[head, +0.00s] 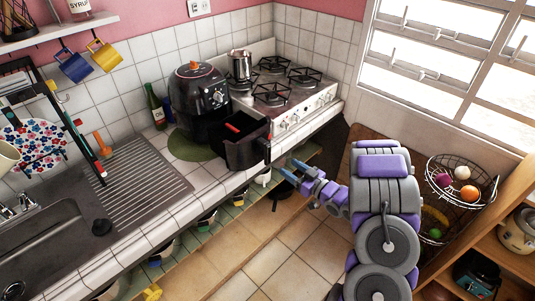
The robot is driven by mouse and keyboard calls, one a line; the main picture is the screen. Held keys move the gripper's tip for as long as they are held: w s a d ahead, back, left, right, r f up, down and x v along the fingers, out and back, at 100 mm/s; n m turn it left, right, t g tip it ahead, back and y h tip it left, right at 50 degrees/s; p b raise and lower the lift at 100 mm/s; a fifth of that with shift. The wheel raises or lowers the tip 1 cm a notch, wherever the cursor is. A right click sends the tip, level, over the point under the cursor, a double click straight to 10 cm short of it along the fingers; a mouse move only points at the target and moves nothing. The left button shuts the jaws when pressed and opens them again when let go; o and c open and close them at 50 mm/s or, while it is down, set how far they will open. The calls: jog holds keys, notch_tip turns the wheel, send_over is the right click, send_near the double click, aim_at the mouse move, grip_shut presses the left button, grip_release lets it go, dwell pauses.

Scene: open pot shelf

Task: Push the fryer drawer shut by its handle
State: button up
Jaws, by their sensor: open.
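The black air fryer (199,98) stands on the tiled counter, on a round green mat (188,147). Its drawer (243,143) is pulled well out toward the counter's front edge. Something red shows inside the drawer. The drawer's handle (267,147) is on its front face, near the counter edge, and is partly hard to make out. My gripper (290,171) is open and empty. It is in front of the counter, a little right of and below the drawer front, apart from the handle. Its fingers point left toward the counter.
A white stove (285,100) with a metal pot (241,65) stands right of the fryer. A green bottle (155,105) is behind left. The sink (45,247) is at the left. A wire fruit basket (458,182) stands right of my arm. The floor before the counter is clear.

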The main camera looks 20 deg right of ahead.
aim_at(270, 153)
jog(key=b+x, duration=0.1)
jog(key=x, duration=1.1)
jog(key=shift+w+f, duration=0.1)
jog(key=shift+w, duration=0.05)
grip_shut()
